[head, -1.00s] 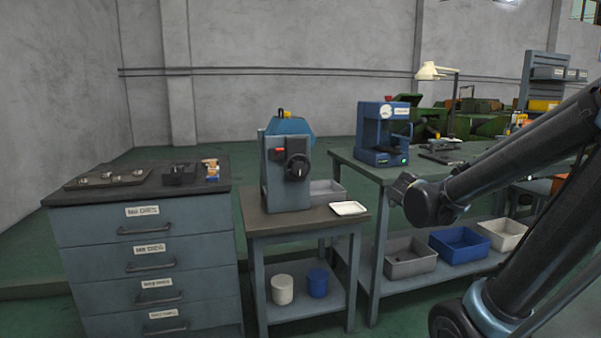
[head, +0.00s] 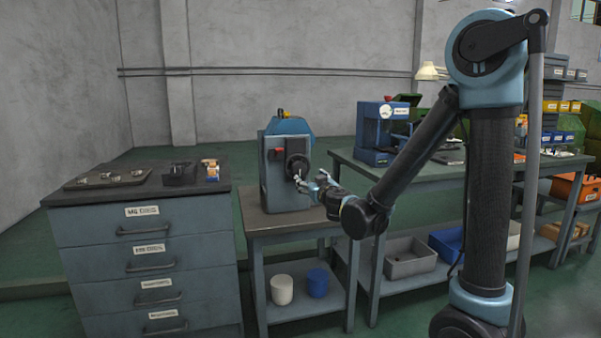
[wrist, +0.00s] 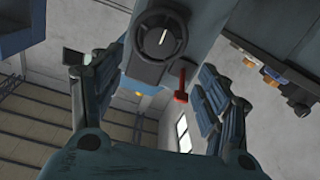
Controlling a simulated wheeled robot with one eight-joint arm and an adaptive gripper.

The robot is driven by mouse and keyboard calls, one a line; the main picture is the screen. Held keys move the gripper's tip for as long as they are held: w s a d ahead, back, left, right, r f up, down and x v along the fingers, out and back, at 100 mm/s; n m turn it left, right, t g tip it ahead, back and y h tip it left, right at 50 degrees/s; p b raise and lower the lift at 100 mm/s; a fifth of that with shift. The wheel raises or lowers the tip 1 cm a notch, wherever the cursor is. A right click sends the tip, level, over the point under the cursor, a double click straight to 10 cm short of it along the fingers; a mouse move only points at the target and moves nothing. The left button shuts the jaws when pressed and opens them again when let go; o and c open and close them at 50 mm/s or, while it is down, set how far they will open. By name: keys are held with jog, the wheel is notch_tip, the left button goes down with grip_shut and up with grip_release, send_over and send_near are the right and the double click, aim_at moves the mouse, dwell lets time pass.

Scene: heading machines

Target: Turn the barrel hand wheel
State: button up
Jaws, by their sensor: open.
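The barrel hand wheel appears to be the round black knob (head: 297,162) on the front of the grey and blue machine (head: 275,180). In the wrist view the knob (wrist: 161,36) shows a white pointer line on its face, near the top of the picture. My gripper (head: 308,181) is open in front of the machine, just right of and below the knob. In the wrist view my gripper (wrist: 156,78) has its fingers spread, with the knob above and between them. The knob appears apart from the fingers; nothing is held.
The machine stands on a small table (head: 252,221). A drawer cabinet (head: 150,256) stands left, a workbench (head: 345,156) right.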

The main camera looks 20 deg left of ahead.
aim_at(300, 170)
jog(key=x, duration=1.6)
jog(key=shift+d, duration=0.15)
jog(key=c, duration=1.1)
